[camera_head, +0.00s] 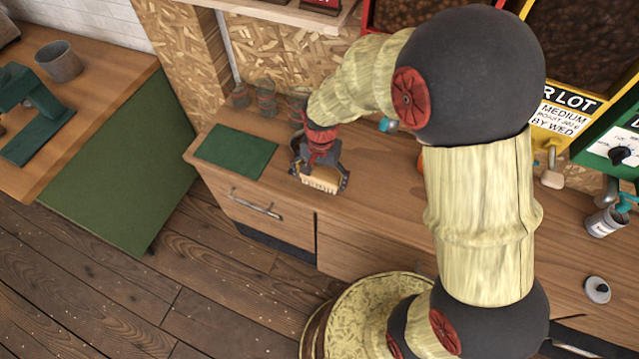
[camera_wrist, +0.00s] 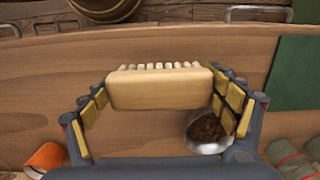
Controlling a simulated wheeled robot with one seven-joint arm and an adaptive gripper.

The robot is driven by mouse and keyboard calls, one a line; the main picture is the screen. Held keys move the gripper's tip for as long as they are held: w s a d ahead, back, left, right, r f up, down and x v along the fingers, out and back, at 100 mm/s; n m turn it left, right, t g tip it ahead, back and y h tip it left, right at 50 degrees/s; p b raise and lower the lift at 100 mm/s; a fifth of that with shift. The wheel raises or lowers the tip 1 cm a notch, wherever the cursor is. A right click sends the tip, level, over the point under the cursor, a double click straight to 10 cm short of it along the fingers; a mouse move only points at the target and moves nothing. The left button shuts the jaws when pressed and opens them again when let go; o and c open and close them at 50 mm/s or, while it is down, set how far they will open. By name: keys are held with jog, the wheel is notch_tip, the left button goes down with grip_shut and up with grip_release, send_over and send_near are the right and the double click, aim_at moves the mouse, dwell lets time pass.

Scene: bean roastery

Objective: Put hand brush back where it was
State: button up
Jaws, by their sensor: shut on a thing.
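The hand brush (camera_head: 320,184) has a pale wooden body and light bristles. In the wrist view the brush (camera_wrist: 160,88) lies crosswise between the padded fingers, its bristles toward the top of the picture. My gripper (camera_head: 320,172) is shut on it over the wooden counter, near the front edge and just right of a green mat (camera_head: 236,151). The fingers (camera_wrist: 163,105) hold its two ends. I cannot tell whether the brush touches the counter.
A metal cup of beans (camera_wrist: 207,132) stands close behind the brush. An orange object (camera_wrist: 47,158) lies at the lower left of the wrist view. Several canisters (camera_head: 265,98) stand along the back wall. A drawer handle (camera_head: 256,205) projects below the counter edge.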

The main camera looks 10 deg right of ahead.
aim_at(320, 184)
jog(key=shift+w+a+f, duration=0.1)
jog(key=shift+w+f, duration=0.05)
jog(key=shift+f, duration=0.1)
jog(key=shift+w+f+b, duration=0.1)
jog(key=shift+f+b, duration=0.4)
jog(key=shift+f, duration=1.1)
jog(key=o, duration=1.3)
jog(key=shift+f, duration=0.15)
jog(key=shift+o, duration=0.6)
